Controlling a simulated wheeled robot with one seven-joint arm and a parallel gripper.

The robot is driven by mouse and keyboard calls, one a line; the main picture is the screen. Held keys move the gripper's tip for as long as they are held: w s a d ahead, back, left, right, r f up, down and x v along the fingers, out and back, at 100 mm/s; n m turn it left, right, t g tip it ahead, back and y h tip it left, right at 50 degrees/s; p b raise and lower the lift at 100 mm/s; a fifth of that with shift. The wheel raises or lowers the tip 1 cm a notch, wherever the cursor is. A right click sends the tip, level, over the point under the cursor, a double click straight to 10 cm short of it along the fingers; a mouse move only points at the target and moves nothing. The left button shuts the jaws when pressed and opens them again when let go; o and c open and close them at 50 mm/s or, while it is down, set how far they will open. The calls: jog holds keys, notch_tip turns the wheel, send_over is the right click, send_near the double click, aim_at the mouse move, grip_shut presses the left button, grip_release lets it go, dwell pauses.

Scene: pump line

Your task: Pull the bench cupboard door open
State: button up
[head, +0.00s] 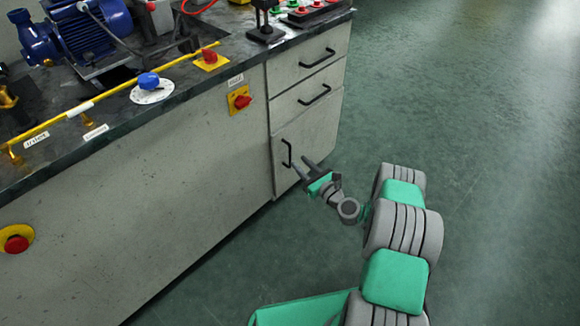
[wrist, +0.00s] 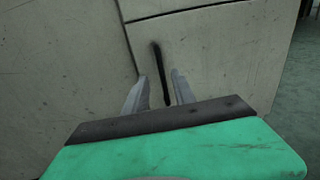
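The bench cupboard door (head: 312,138) is the grey panel low at the right end of the bench front, under two drawers. It looks shut, flush with the front. Its black upright bar handle (head: 287,153) is near the door's left edge. My gripper (head: 302,167) is open in front of the door, close to the handle. In the wrist view, the handle (wrist: 160,70) runs up between and beyond the two fingers of my gripper (wrist: 160,88), with space on both sides. I cannot tell how deep the fingers reach around it. The door (wrist: 215,60) fills the view behind.
Two drawers with black handles (head: 318,59) (head: 315,95) sit above the door. A red rotary switch on a yellow plate (head: 240,100) is on the panel to the left. A blue pump (head: 85,38) and yellow pipe stand on the bench top. The green floor to the right is clear.

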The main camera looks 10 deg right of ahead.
aim_at(290, 153)
jog(key=b+x, duration=0.1)
jog(key=x, duration=0.6)
jog(key=shift+w+b, duration=0.35)
jog(key=shift+b, duration=0.05)
jog(key=shift+c, duration=0.4)
grip_shut()
dwell(0.5)
